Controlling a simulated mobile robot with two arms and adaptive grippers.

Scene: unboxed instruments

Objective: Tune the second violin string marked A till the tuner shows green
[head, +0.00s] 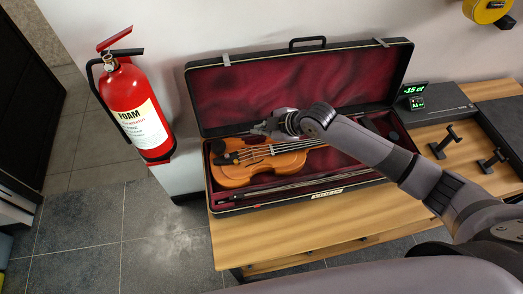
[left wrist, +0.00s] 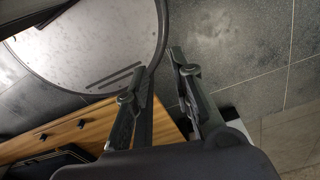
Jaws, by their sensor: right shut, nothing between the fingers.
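The violin (head: 240,168) lies in its open case (head: 330,190), body at the left, strings running right beneath my right arm. The pegs cannot be made out; my arm covers part of the neck. The tuner (head: 414,91) stands at the case's right end and reads about -35 ct in green figures; a smaller line below is too small to read. My right gripper (head: 262,128) is shut and empty over the upper side of the violin body; whether it touches cannot be told. My left gripper (left wrist: 160,85) is open and empty over the floor, away from the violin.
The raised case lid (head: 300,85) stands behind the violin. A bow (head: 300,186) lies along the case front. A red extinguisher (head: 136,108) hangs left of the wooden table (head: 300,232). Dark stands (head: 445,139) and a black box (head: 436,103) are at the right.

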